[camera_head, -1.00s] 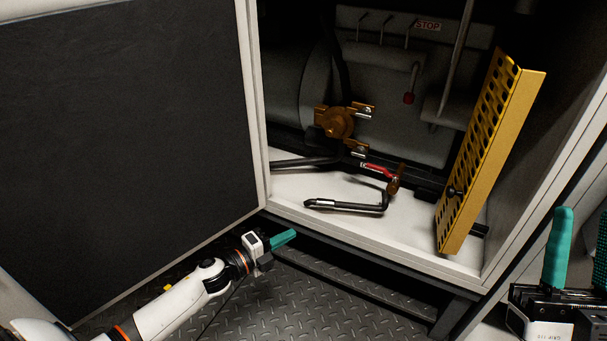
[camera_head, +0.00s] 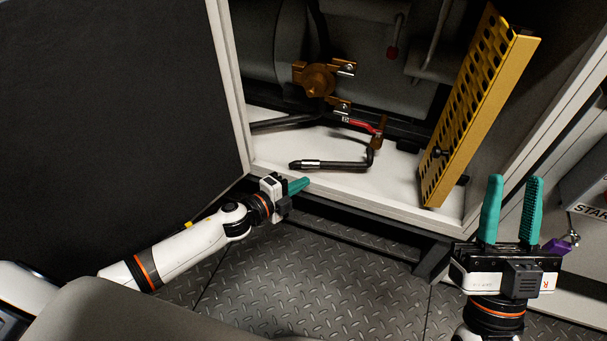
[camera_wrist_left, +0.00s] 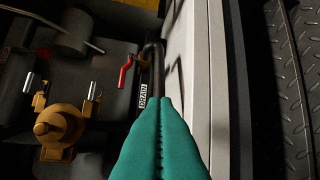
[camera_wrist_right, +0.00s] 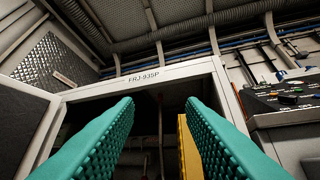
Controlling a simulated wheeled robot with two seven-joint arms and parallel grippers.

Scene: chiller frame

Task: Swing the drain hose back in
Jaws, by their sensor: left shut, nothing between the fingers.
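The black drain hose (camera_head: 335,165) lies over the white cabinet floor, with a bright metal band near its left, free end. Its right end bends up to a brass valve (camera_head: 377,141) with a red lever (camera_head: 360,124). The hose also shows in the left wrist view (camera_wrist_left: 153,62), beyond my fingers, which hide part of it. My left gripper (camera_head: 300,185) is shut and empty, just outside the cabinet's front sill, near the hose's free end. My right gripper (camera_head: 511,212) is open and empty, pointing up, right of the opening.
A yellow perforated panel (camera_head: 474,105) leans at the right of the opening. A brass fitting (camera_head: 316,80) sits behind the hose. A large dark door (camera_head: 110,90) stands at the left. The cabinet sill (camera_head: 345,199) edges the front. The tread-plate floor (camera_head: 300,280) is clear.

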